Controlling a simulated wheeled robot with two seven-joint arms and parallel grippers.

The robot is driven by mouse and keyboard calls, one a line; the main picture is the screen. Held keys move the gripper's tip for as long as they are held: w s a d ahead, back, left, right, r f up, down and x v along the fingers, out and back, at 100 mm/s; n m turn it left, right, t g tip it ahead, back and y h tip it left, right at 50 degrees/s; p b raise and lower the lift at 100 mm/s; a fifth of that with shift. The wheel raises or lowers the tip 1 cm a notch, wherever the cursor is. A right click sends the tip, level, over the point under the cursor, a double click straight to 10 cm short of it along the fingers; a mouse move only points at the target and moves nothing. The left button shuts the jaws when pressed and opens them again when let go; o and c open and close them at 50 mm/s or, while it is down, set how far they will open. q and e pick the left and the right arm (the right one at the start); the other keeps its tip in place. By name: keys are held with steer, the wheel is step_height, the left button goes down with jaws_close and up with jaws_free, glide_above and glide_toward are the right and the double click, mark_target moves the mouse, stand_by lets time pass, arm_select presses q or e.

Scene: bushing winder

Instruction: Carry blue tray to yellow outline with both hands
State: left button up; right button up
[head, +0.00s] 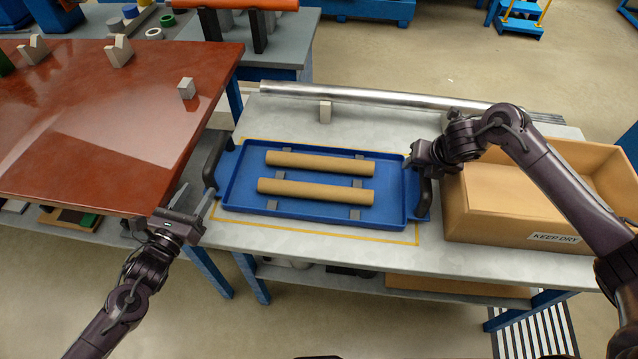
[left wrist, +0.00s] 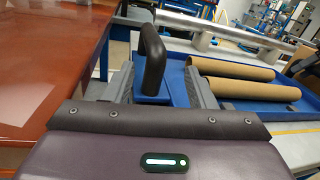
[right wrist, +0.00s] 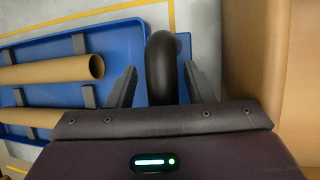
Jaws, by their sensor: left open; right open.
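The blue tray (head: 390,190) lies on the grey table and carries two brown tubes (head: 320,163) on grey supports. It has a black handle at each end. The yellow outline (head: 330,233) shows on the table along the tray's near side, with parts at other sides; the tray covers part of the area. My left gripper (head: 196,203) is open near the left handle (left wrist: 151,60), which shows between its fingers in the left wrist view. My right gripper (head: 422,160) is open at the right handle (right wrist: 161,68), which stands between its fingers in the right wrist view.
An open cardboard box (head: 540,190) stands close to the right of the tray. A red-brown table (head: 110,130) adjoins at the left.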

arm_select(q)
steer(key=shift+s+a+f+y, duration=0.15)
steer(key=shift+s+a+y, duration=0.2)
steer(key=shift+a, duration=0.35)
arm_select(e)
steer(key=shift+s+d+f, duration=0.25)
steer(key=shift+d+f, duration=0.05)
steer(key=shift+d, duration=0.3)
steer(key=shift+r, duration=0.25)
arm_select(q)
steer(key=shift+s+d+r, duration=0.1)
steer(key=shift+d+r, duration=0.1)
steer(key=shift+d, duration=0.05)
arm_select(e)
steer(key=v, duration=0.7)
steer(key=shift+a+r, duration=0.25)
steer(key=shift+r, duration=0.2)
arm_select(q)
steer(key=shift+a, duration=0.1)
arm_select(e)
steer(key=shift+s, duration=0.1)
